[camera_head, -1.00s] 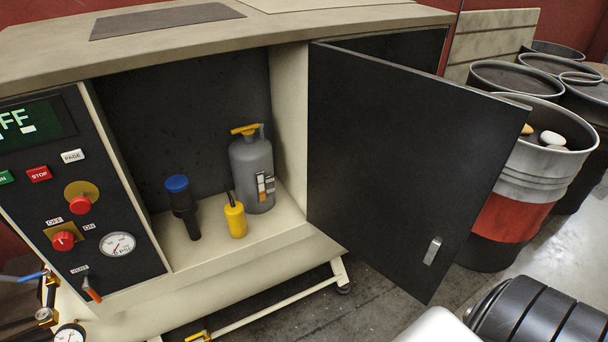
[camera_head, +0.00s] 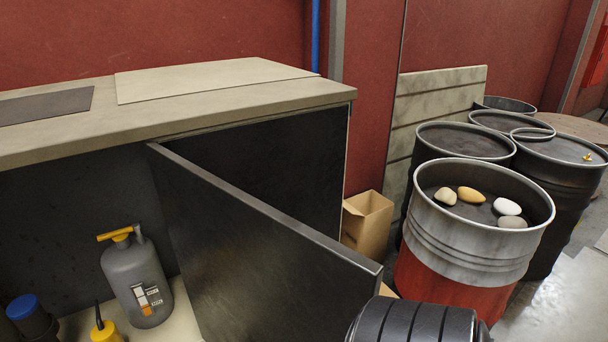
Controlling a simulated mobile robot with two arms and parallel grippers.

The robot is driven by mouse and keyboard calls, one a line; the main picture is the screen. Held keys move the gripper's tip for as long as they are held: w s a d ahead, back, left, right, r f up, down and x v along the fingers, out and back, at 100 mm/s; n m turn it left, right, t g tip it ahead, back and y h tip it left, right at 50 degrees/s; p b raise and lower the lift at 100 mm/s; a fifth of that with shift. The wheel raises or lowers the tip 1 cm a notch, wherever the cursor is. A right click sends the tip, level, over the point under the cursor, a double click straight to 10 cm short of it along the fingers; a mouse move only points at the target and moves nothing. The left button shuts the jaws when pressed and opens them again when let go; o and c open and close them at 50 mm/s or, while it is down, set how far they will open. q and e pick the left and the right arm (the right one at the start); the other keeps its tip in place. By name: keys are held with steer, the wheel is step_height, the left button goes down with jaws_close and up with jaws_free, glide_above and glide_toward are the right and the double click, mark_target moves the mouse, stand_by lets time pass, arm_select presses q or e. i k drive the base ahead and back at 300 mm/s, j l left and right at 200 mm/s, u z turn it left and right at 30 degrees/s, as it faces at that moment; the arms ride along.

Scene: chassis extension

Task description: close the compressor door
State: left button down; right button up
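The compressor (camera_head: 230,110) stands at the left with a beige top. Its dark door (camera_head: 270,260) stands open, swung out toward me, with its far end at the cabinet front and its free end near the lower middle. I see the door's top edge and its left face; the handle is not in view. The open compartment left of the door shows a grey bottle with a yellow top (camera_head: 138,280), a blue-capped dark item (camera_head: 30,315) and part of a yellow item (camera_head: 105,332).
A red and grey drum (camera_head: 470,240) with several stones on top stands right of the door. Dark drums (camera_head: 460,142) stand behind it. An open cardboard box (camera_head: 367,225) sits between the compressor and the drums. Grey floor (camera_head: 560,300) shows at lower right.

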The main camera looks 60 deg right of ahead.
mark_target(251, 271)
steer(key=k+l, duration=0.1)
steer(key=l, duration=0.35)
steer(key=k+l, duration=0.1)
steer(key=l, duration=0.35)
steer(key=k+l, duration=0.1)
steer(key=l, duration=0.35)
steer(key=k+l, duration=0.1)
steer(key=l, duration=0.3)
